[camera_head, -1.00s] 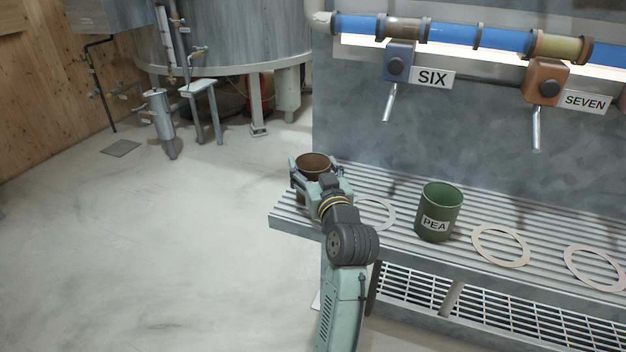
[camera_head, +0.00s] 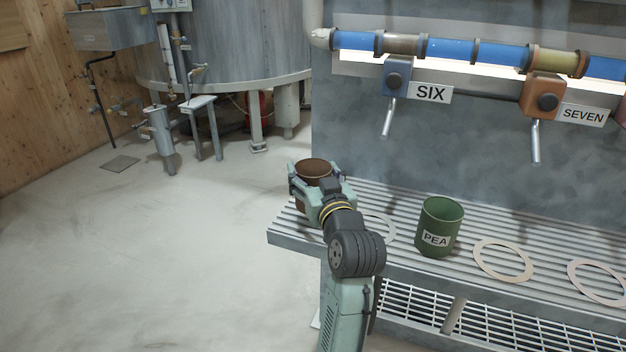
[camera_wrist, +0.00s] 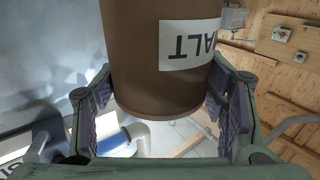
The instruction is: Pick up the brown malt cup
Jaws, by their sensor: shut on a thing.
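The brown malt cup (camera_head: 314,171) is upright over the left end of the slatted shelf, held in my gripper (camera_head: 316,187). In the wrist view the brown cup (camera_wrist: 140,60) appears upside down, with a white label reading partly "ALT". My gripper (camera_wrist: 165,98) has a purple-padded finger on each side of the cup and is shut on it. The cup's lower part is mostly hidden by my gripper in the head view, so its gap above the slats is hard to judge.
A green PEA cup (camera_head: 440,226) stands on the slatted shelf (camera_head: 400,195) to the right. Flat pale rings (camera_head: 503,261) lie on the slats. Spouts marked SIX (camera_head: 388,123) and SEVEN (camera_head: 536,142) hang above. Open floor (camera_head: 150,250) lies to the left.

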